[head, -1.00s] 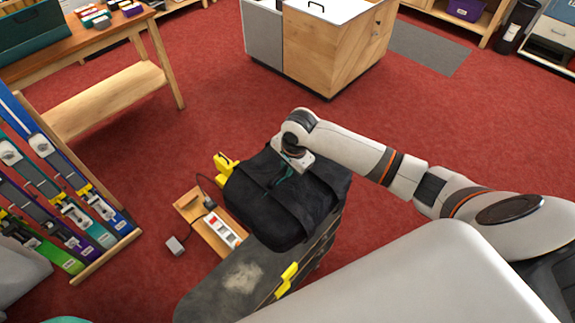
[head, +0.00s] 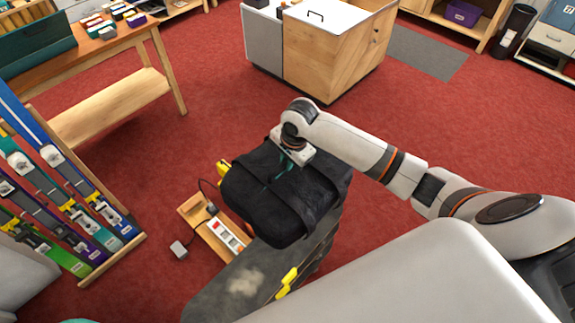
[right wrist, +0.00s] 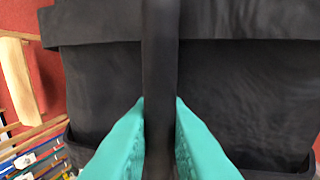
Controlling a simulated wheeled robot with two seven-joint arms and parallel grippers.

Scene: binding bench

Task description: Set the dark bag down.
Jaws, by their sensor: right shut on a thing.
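The dark bag (head: 285,205) is a black soft bag with straps, over the far end of a grey bench (head: 215,298). My right gripper (head: 283,172) is above the bag, its teal fingers shut on the bag's dark strap handle (right wrist: 160,60). In the right wrist view the strap runs between the two fingers (right wrist: 160,125), with the bag's top (right wrist: 240,90) behind it. The bag hides that end of the bench, so I cannot tell whether its underside touches. My left gripper is not in view.
A yellow clamp (head: 287,281) sits on the bench's edge; another is partly behind the bag. A power strip (head: 227,236) lies on a wooden board beside the bench. A rack of skis (head: 60,190) stands left. Red floor (head: 240,120) is clear beyond the bag.

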